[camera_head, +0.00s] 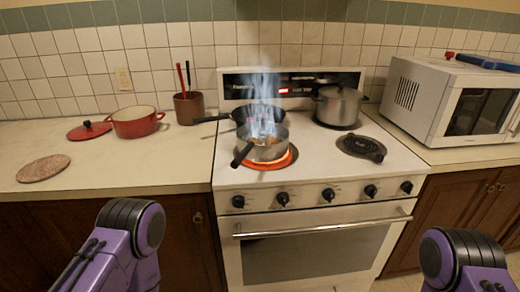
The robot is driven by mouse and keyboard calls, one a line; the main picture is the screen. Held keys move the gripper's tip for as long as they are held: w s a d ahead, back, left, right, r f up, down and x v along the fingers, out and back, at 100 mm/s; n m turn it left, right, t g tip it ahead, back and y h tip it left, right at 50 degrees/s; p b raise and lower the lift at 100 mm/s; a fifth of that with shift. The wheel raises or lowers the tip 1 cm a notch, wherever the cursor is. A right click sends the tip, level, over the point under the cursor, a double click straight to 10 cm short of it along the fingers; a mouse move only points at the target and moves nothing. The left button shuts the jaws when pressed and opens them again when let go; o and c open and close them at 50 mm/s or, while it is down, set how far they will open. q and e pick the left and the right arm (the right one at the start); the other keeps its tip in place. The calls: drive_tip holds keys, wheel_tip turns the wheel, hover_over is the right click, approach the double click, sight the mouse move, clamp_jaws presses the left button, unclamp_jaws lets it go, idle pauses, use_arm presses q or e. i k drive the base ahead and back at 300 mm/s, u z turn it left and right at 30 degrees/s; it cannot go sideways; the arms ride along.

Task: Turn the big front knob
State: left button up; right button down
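The white stove (320,172) stands ahead of me with a row of several black knobs along its front panel. These include a far left knob (238,201), a second knob (283,198), a middle knob (328,194), a fourth knob (370,190) and a far right knob (406,187). They look similar in size, so I cannot tell which is the big front one. The front left burner (288,160) glows orange-red under a steaming saucepan (268,152). Purple links of both my arms show at the bottom, below the knobs and apart from them. Neither gripper is visible.
A dark pan (247,113) and a lidded pot (338,105) sit on the rear burners. The oven handle (322,228) juts out below the knobs. A microwave (445,105) stands right; a red pot (136,122) stands left.

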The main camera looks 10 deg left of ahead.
sight(238, 202)
drive_tip(key=k, duration=0.5)
drive_tip(key=z, duration=1.7)
drive_tip(key=i, duration=1)
drive_tip(key=u, duration=2.25)
